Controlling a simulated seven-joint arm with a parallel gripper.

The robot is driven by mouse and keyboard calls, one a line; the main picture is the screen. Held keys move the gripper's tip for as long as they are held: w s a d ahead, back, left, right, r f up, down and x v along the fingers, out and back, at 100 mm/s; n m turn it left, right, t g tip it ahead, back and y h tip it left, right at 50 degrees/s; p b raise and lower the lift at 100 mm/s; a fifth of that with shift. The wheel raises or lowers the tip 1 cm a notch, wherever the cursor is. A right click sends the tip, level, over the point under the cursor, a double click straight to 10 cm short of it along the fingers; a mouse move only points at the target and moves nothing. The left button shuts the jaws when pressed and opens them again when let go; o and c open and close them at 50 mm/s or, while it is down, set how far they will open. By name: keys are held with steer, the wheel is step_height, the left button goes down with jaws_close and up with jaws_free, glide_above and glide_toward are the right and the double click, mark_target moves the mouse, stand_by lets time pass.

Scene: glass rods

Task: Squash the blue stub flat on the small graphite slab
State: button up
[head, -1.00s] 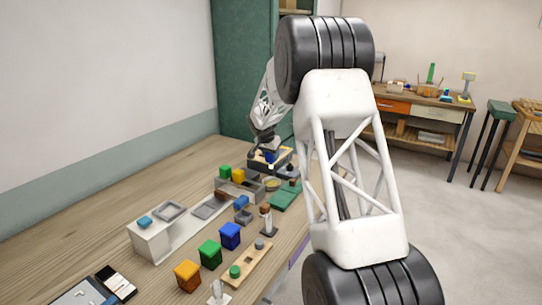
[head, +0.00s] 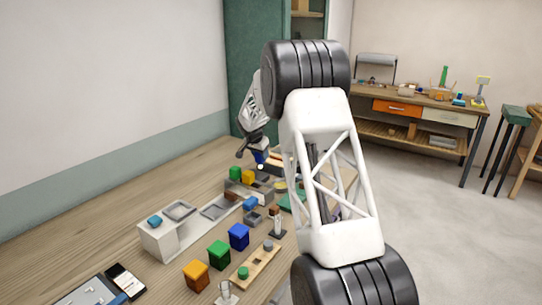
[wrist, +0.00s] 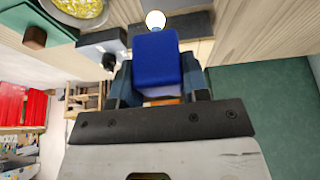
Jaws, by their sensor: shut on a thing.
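My gripper (head: 259,150) is shut on a blue block-like piece with a glowing white tip, which I take as the blue stub (head: 259,156). It is held above the far part of the bench, with the tip pointing down. In the wrist view the blue stub (wrist: 157,65) sits between the two fingers, the round glowing tip at its far end. Behind the tip is a dark grey flat piece (wrist: 190,27); I cannot tell whether it is the small graphite slab. A dark grey plate (head: 218,207) lies mid-bench; which slab it is, I cannot tell.
Nearer are blue (head: 238,237), green (head: 218,254) and orange (head: 196,275) boxes, and a white stand (head: 158,240).

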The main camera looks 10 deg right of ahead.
steer(key=shift+w+a+f, duration=0.1)
steer(key=shift+w+a, duration=0.25)
steer(key=shift+a, duration=0.3)
steer(key=shift+w+a+f, duration=0.1)
steer(key=shift+w+a, duration=0.25)
steer(key=shift+a, duration=0.3)
steer(key=shift+f, duration=1.65)
steer(key=shift+f, duration=0.4)
steer(key=shift+r, duration=0.2)
steer(key=shift+r, duration=2.8)
